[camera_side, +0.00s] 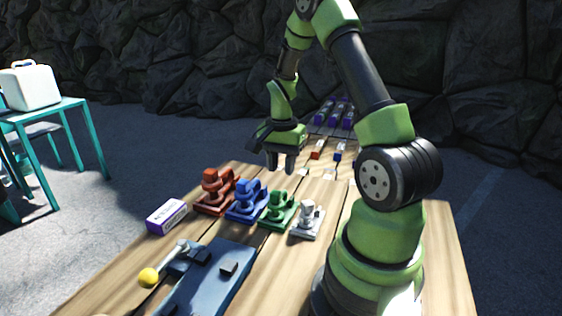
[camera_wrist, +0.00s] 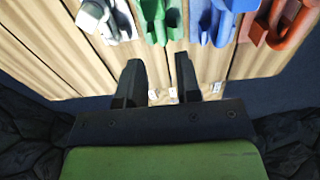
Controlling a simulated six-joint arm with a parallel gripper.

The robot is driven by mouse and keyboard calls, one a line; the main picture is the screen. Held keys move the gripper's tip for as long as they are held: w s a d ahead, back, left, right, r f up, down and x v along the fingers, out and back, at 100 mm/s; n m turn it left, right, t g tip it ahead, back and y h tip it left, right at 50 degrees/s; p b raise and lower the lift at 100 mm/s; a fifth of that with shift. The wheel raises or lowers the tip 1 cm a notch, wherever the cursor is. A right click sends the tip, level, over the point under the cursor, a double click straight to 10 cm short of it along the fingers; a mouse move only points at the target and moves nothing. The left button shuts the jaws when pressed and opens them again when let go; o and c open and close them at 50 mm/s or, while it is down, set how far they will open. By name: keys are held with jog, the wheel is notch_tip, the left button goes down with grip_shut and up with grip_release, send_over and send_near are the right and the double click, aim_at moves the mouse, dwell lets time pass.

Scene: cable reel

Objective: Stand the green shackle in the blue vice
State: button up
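The blue vice (camera_side: 244,210) stands in a row of coloured vices on the wooden table, between a red one and a green one; it shows at the top edge of the wrist view (camera_wrist: 211,22). I cannot make out a separate green shackle in either view; the only clear green piece on the table is the green vice-shaped piece (camera_side: 276,216), also in the wrist view (camera_wrist: 158,20). My gripper (camera_side: 281,164) hangs above the table behind the row. In the wrist view its fingers (camera_wrist: 158,74) are apart with nothing between them.
A red vice (camera_side: 212,199) and a grey one (camera_side: 308,222) end the row. A purple-white box (camera_side: 167,217), a blue-grey plate (camera_side: 208,285) and a yellow ball-ended lever (camera_side: 149,277) lie in front. Small orange (camera_side: 317,150) and blue (camera_side: 338,152) pieces lie behind my gripper.

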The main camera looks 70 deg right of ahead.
aim_at(280, 204)
jog(key=shift+f, duration=3.8)
grip_shut()
jog(key=shift+r, duration=0.15)
jog(key=shift+r, duration=2.4)
